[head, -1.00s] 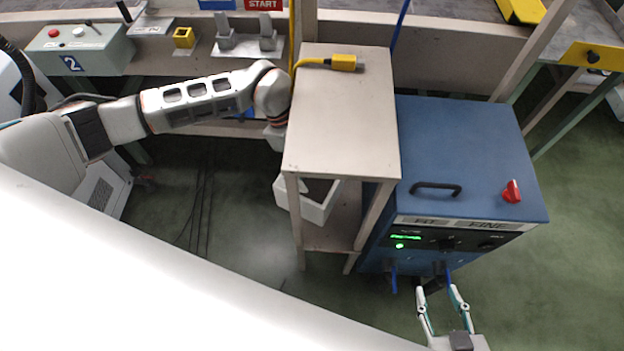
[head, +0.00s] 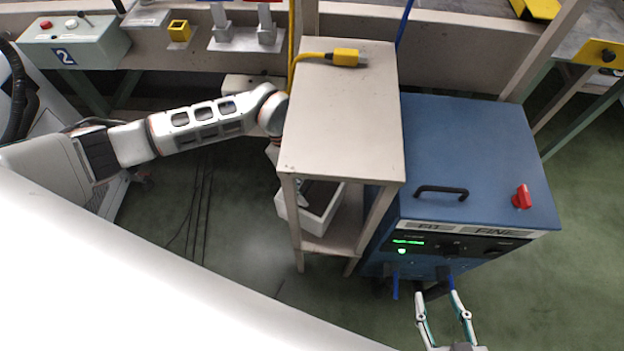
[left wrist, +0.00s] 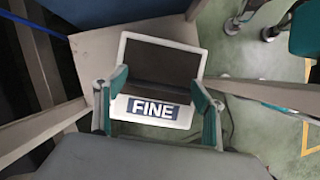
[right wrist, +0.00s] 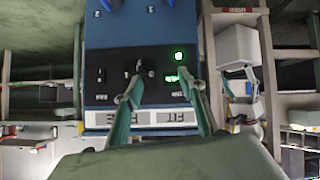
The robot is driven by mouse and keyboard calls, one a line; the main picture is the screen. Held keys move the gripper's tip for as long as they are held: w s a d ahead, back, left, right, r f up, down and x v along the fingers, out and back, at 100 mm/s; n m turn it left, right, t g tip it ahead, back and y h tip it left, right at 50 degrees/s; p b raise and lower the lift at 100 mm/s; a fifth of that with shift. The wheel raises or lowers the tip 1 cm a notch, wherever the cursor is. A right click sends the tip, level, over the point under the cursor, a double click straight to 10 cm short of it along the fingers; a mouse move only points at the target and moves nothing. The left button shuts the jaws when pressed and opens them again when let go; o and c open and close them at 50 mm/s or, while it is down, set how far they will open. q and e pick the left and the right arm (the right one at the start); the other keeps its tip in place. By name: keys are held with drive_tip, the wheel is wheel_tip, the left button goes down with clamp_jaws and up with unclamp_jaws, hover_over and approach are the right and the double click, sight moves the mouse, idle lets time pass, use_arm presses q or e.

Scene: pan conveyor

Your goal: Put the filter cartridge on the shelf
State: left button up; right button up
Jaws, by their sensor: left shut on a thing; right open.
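The filter cartridge (head: 322,222) is a white frame with a dark inside, partly hidden under the stand's top in the head view. In the left wrist view it (left wrist: 189,124) shows a dark filter face and a "FINE" label. My left gripper (left wrist: 158,98) is shut on it, with one finger at each side of the labelled end. The cartridge is at the stand's lower shelf (head: 345,232), partly over it; I cannot tell whether it touches. My right gripper (head: 443,300) is open and empty in front of the blue machine (head: 475,150); its fingers (right wrist: 165,100) stand apart.
The stand's top (head: 342,120) carries a yellow connector (head: 346,57) and overhangs the lower shelf. Its legs flank the cartridge. The blue machine stands close on the right. A conveyor frame (head: 440,40) runs behind. Green floor at left is open except for cables.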

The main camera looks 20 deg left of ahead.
use_arm(q)
drive_tip(key=o, duration=2.1)
drive_tip(key=p+v, duration=0.1)
drive_tip(key=v, duration=0.5)
drive_tip(key=shift+a+r+p, duration=0.15)
drive_tip(key=shift+r+p, duration=0.2)
drive_tip(key=shift+a+r, duration=0.2)
drive_tip(key=shift+r, duration=0.2)
drive_tip(key=shift+s, duration=0.1)
